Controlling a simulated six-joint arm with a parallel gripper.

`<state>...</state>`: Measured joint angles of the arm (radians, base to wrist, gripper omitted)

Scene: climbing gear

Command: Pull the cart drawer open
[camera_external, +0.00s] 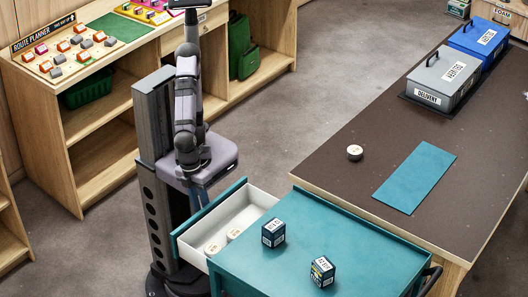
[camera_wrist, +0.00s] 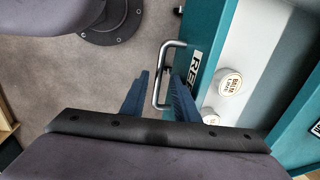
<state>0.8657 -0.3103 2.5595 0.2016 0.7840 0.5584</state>
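The teal cart (camera_external: 300,245) stands at the lower middle of the outside view. Its drawer (camera_external: 250,197) is out on the left side, with its white inside showing. In the wrist view the teal drawer front (camera_wrist: 205,50) carries a metal bar handle (camera_wrist: 159,75). My gripper (camera_wrist: 160,85) is open, with one blue finger on each side of the handle and visible gaps to the bar. In the outside view my gripper (camera_external: 197,196) points down at the drawer front; the handle cannot be made out there.
Two round white tins (camera_external: 222,240) lie in the drawer. Two small dark boxes (camera_external: 273,233) stand on the cart top. A dark-topped table (camera_external: 370,130) is to the right, wooden shelving (camera_external: 100,120) behind my arm. Grey floor lies left of the drawer.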

